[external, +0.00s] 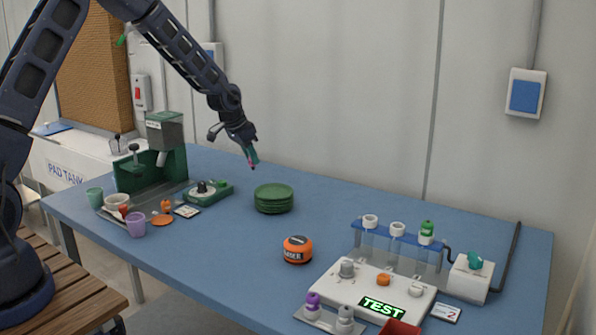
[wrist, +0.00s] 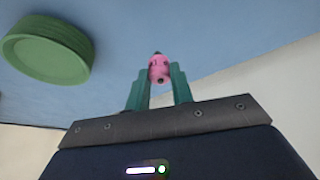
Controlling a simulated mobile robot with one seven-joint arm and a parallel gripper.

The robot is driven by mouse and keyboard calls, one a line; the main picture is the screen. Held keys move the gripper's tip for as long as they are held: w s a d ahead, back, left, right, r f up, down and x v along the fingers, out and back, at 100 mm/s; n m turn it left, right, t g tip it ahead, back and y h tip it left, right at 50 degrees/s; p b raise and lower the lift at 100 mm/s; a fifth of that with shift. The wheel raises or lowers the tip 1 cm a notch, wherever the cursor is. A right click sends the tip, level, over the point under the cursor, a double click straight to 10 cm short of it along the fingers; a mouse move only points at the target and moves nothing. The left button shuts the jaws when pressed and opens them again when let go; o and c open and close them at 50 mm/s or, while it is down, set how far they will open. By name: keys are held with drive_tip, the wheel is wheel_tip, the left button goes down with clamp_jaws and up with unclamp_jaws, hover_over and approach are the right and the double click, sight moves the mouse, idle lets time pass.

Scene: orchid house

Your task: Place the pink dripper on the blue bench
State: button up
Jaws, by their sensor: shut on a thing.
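The pink dripper (wrist: 158,68) is a small pink piece with dark ends, held between the teal fingers of my gripper (wrist: 160,88) in the wrist view. In the external view my gripper (external: 252,156) points down above the back part of the blue bench, with a bit of the pink dripper (external: 252,166) showing at its tips. The dripper appears to be above the surface, apart from it. The blue bench (external: 225,255) runs across the external view, and its surface also shows in the wrist view (wrist: 200,30).
An orange round container (external: 298,249) is nearer the front. A green machine (external: 165,150) and cups are at left; a tube rack (external: 400,240) and white TEST device (external: 370,290) are at right. The wall is behind.

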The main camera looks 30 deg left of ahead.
drive_tip(key=shift+f, duration=2.7)
drive_tip(key=shift+f, duration=0.1)
drive_tip(key=o, duration=1)
drive_tip(key=shift+c, duration=0.2)
